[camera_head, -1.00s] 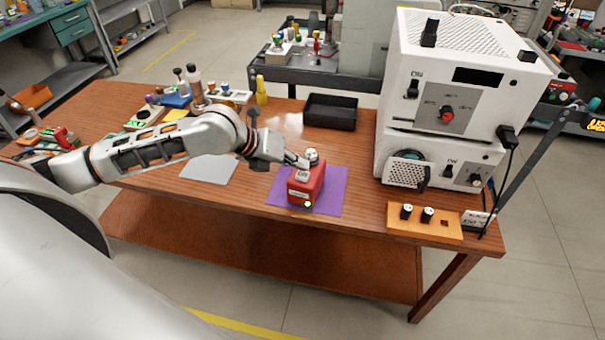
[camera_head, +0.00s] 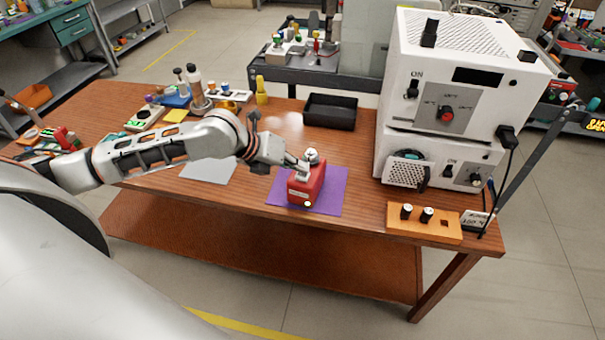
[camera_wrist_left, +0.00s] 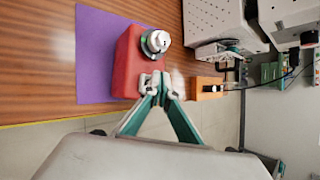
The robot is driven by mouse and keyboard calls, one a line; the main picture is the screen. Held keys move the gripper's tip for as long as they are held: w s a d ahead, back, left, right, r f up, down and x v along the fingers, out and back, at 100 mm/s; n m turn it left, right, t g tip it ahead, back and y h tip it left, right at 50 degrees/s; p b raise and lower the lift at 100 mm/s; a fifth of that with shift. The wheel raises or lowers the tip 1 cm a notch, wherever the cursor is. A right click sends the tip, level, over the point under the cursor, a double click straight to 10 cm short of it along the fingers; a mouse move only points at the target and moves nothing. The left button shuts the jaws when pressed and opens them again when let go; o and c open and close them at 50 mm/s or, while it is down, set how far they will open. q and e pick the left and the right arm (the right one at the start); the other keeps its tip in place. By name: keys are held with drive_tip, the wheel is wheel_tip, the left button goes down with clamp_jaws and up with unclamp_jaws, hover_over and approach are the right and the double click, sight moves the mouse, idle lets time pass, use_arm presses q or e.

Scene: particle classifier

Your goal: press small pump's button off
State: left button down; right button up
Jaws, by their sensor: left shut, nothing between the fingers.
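The small pump is a red box (camera_head: 306,188) with a silver round fitting (camera_head: 312,157) on top, standing on a purple mat (camera_head: 331,200). In the left wrist view the shut fingertips (camera_wrist_left: 154,84) are at the edge of the red pump (camera_wrist_left: 127,62), next to the silver fitting (camera_wrist_left: 156,42). Contact cannot be told. My right gripper is not in view.
Two stacked white machines (camera_head: 455,75) stand to the right. An orange block with black knobs (camera_head: 425,221) lies at the front right. A black tray (camera_head: 330,112) is behind the pump. Bottles (camera_head: 194,84) and a yellow bottle (camera_head: 261,90) stand at the back left. The table's front is clear.

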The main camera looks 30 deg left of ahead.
sight(300, 175)
use_arm(q)
drive_tip(key=shift+f+b, duration=0.3)
drive_tip(key=shift+f, duration=0.55)
idle(0.6)
drive_tip(key=shift+r, duration=0.2)
drive_tip(key=shift+r+p, duration=1.15)
drive_tip(key=shift+p, duration=0.2)
wheel_tip(300, 175, up, 3)
drive_tip(key=p, duration=0.3)
drive_tip(key=shift+f, duration=0.2)
drive_tip(key=shift+r, duration=0.3)
drive_tip(key=shift+r+p, duration=0.4)
drive_tip(key=shift+r, duration=0.55)
